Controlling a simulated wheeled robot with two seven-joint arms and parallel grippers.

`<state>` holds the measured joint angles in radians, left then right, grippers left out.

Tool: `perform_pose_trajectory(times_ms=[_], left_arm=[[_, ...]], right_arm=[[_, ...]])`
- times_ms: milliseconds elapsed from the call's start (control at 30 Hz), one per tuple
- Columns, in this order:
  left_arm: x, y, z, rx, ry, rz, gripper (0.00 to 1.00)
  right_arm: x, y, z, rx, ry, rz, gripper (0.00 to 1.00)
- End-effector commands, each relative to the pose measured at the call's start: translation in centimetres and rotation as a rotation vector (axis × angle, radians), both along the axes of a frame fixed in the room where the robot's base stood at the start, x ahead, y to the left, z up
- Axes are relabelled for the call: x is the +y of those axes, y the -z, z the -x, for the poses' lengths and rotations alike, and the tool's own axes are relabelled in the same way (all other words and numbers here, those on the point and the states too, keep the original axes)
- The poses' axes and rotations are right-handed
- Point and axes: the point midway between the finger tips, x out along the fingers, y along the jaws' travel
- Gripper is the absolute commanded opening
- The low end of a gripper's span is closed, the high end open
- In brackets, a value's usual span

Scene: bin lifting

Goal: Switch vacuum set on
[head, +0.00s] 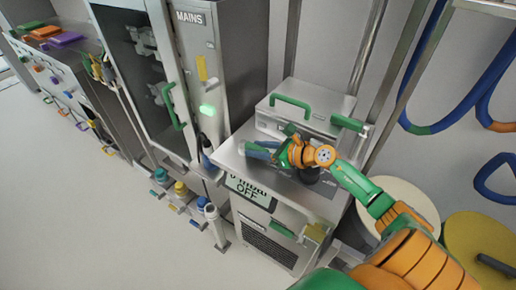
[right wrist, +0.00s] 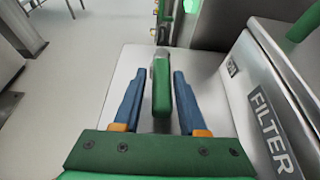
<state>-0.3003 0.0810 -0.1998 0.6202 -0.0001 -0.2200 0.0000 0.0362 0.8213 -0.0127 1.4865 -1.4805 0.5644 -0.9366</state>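The vacuum set is a grey metal cabinet (head: 318,206) with a flat top, right of the tall MAINS cabinet. A sign (head: 250,190) on its front reads OFF on the lower line; the upper line is hard to read. My right gripper (head: 258,150) is over the flat top. In the right wrist view, its two blue fingers (right wrist: 157,100) are apart, one on each side of a green lever (right wrist: 161,92) with a grey end. A gap shows on both sides of the lever. In the head view the gripper mostly hides this lever. My left gripper is out of view.
A box (head: 300,116) with green handles stands behind the flat top; a FILTER label (right wrist: 274,130) shows in the wrist view. The MAINS cabinet (head: 232,60) has a lit green lamp (head: 208,109). Bottles (head: 181,189) stand at its foot. The floor at left is clear.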

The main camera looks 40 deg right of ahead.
Motion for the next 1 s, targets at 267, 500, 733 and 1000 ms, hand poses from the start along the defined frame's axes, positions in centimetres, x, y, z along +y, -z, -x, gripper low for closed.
perform_pose_trajectory(times_ms=[267,500,733,1000], left_arm=[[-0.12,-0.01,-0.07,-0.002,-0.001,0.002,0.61],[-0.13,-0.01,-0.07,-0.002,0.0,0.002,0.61],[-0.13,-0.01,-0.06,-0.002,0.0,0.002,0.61],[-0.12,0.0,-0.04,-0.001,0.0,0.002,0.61]], right_arm=[[-0.02,-0.01,0.01,0.0,0.0,0.0,0.0],[-0.01,-0.02,0.01,0.0,0.0,0.0,0.0],[-0.02,-0.03,0.01,0.0,0.0,0.0,0.0],[-0.02,-0.04,0.01,-0.001,0.0,0.0,0.0]])
